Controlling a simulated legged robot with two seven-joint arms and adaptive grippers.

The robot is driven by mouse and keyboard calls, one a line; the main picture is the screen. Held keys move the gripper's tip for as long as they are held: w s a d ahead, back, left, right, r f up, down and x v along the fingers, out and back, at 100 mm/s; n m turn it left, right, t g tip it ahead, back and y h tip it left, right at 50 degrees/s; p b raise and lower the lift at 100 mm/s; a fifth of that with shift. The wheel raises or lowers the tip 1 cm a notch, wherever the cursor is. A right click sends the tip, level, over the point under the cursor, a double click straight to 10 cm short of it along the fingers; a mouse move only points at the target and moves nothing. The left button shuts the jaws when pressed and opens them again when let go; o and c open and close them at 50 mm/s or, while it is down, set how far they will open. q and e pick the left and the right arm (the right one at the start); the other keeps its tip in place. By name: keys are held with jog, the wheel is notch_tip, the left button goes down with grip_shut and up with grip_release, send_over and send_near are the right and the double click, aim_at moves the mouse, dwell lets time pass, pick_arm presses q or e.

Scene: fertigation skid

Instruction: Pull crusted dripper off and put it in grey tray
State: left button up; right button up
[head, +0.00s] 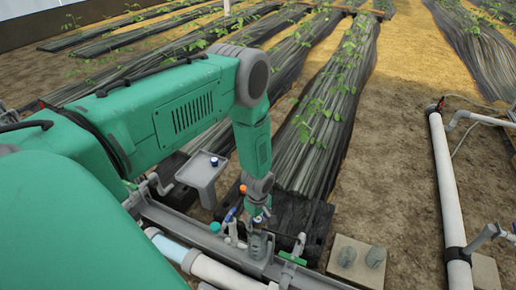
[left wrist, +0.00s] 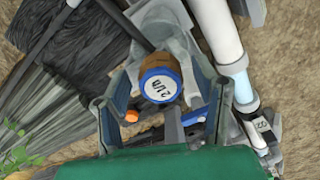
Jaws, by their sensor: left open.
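In the left wrist view a round dripper (left wrist: 160,85) with a blue rim, a white face marked "2 l/h" and a brownish crusted side stands between the fingers of my left gripper (left wrist: 168,80). The fingers are open, with a gap visible on both sides of it. In the head view my left gripper (head: 258,214) points down over a grey fitting (head: 261,244) on the skid; the dripper is hard to make out there. The small grey tray (head: 203,180) stands to the left of the gripper, with a small blue-topped piece (head: 214,161) at its far edge. My right gripper is not in view.
An orange knob (left wrist: 131,116) is beside the left finger in the wrist view. A white pipe (head: 222,272) runs along the skid's front. A beige block (head: 357,262) and an upright-looking white pipe (head: 447,190) are to the right. Plant rows (head: 330,110) lie behind.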

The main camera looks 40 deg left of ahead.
pick_arm(q)
jog(key=shift+f, duration=0.4)
jog(key=shift+c, duration=0.4)
grip_shut()
jog(key=c, duration=0.6)
grip_release()
jog(key=shift+c, duration=0.2)
grip_shut()
jog(key=shift+r, duration=0.15)
jog(key=shift+r+p, duration=1.25)
jog(key=shift+r, duration=0.2)
jog(key=shift+r, duration=0.1)
